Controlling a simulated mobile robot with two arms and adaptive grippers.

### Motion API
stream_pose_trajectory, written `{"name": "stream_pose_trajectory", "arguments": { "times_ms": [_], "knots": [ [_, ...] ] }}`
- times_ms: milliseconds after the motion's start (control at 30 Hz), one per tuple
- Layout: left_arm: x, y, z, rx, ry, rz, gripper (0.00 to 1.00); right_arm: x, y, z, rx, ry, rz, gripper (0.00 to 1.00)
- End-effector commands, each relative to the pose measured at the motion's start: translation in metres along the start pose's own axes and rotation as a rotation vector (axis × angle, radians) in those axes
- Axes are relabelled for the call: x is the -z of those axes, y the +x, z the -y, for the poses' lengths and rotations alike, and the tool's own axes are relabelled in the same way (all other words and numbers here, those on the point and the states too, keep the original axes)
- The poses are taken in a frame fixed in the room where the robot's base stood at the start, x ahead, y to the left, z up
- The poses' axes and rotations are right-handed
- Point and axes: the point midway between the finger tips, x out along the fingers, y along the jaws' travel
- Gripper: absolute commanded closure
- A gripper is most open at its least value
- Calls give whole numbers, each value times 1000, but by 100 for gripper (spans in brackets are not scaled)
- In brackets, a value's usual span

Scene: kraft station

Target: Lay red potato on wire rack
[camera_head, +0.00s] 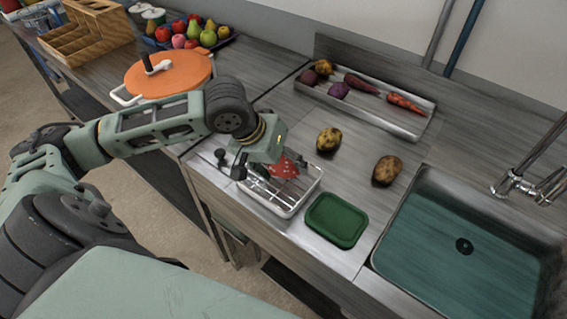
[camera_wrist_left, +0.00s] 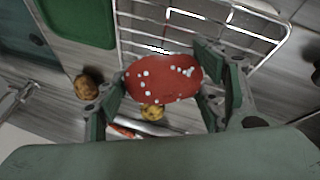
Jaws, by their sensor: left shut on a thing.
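The red potato (camera_head: 286,167), red with pale spots, is held by my left gripper (camera_head: 268,166) over the wire rack (camera_head: 296,203). In the left wrist view, the red potato (camera_wrist_left: 163,78) sits between the two fingers of my left gripper (camera_wrist_left: 163,88), which are shut on it. The wire rack (camera_wrist_left: 140,37) shows beyond the potato as metal bars with a frame. I cannot tell whether the potato touches the bars. My right gripper is not in view.
A green container (camera_head: 337,219) is right of the rack, beside the teal sink (camera_head: 465,240). Two brown potatoes (camera_head: 329,139) (camera_head: 387,170) lie on the counter. A tray (camera_head: 409,122) of root vegetables is behind. An orange-lidded pot (camera_head: 168,73) stands left.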

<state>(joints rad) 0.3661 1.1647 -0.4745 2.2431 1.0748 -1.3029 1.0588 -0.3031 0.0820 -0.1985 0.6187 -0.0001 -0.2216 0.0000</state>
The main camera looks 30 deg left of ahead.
Motion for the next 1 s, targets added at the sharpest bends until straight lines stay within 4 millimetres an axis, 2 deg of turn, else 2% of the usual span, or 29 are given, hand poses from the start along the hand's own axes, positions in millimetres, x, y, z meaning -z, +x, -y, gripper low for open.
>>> {"name": "stream_pose_trajectory", "arguments": {
  "times_ms": [33, 67, 100, 200, 233, 400, 767, 867, 1000],
  "knots": [
    [-12, 10, 4, 6, -7, 33, 67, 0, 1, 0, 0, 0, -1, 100],
    [-13, 11, 4, 7, -7, 34, 67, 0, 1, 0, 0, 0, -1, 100],
    [-13, 12, 4, 6, -8, 34, 71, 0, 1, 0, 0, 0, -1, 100],
    [-14, 13, 4, 5, -8, 35, 70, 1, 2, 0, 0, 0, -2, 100],
    [-14, 13, 4, 5, -9, 36, 35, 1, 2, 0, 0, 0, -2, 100],
    [-14, 12, 4, 4, -7, 34, 20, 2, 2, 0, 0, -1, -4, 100],
    [-9, 8, 3, 4, -4, 22, 19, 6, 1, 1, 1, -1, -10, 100],
    [-5, 1, 0, 3, -3, 19, 19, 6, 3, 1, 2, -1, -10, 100],
    [-3, -25, 0, 6, -2, 16, 19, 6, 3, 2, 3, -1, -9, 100]
  ]
}}
